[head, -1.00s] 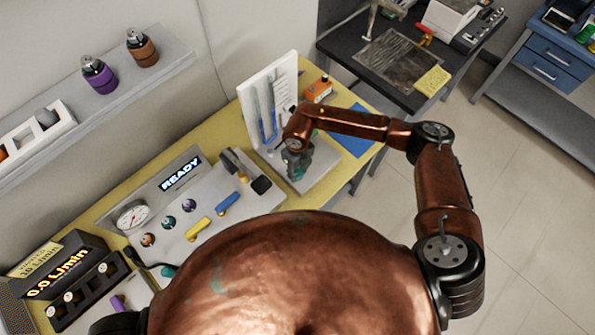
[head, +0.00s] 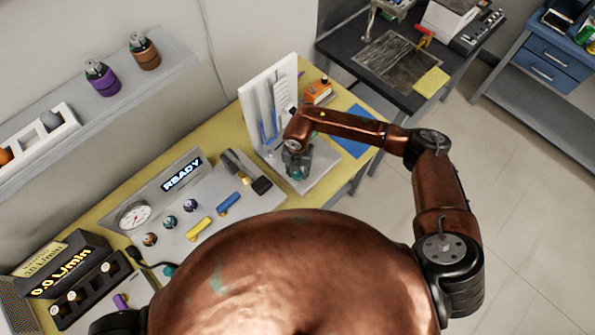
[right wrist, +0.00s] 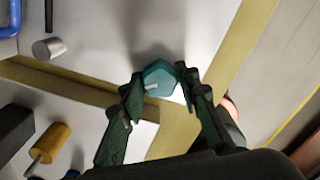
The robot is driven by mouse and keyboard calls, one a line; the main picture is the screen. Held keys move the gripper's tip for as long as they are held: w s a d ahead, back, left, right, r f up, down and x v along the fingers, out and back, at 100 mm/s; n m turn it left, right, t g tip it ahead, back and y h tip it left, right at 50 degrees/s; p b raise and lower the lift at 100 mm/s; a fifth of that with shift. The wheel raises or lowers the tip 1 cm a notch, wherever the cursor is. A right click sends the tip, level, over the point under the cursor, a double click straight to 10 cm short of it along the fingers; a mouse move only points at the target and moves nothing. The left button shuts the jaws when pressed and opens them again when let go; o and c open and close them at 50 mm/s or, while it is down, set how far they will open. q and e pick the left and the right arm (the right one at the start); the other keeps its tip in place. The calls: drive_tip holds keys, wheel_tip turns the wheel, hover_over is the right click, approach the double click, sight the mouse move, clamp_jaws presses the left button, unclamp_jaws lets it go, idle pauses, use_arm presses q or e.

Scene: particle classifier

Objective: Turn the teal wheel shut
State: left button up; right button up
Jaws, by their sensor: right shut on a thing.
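The teal wheel (right wrist: 158,78) is a small faceted knob with a pale mark on its face, close to the white base plate in the right wrist view. My right gripper (right wrist: 160,98) has a dark green finger on each side of it and is shut on it. In the head view my right gripper (head: 297,168) points down at the base of the white upright panel (head: 285,80). There the gripper mostly hides the wheel.
Left of the gripper is a console with a yellow handle (head: 198,230), a blue handle (head: 229,204), a gauge (head: 134,215) and a READY display (head: 182,174). A flow display (head: 62,278) reads 0.0 L/min. An orange device (head: 318,92) stands behind the panel.

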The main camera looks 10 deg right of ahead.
sight(298, 173)
drive_tip(key=m+p, duration=0.2)
drive_tip(key=m, duration=0.3)
drive_tip(key=shift+m, duration=0.4)
idle(0.4)
drive_tip(key=o, duration=1.1)
drive_tip(key=shift+o, duration=0.2)
wheel_tip(298, 173, up, 12)
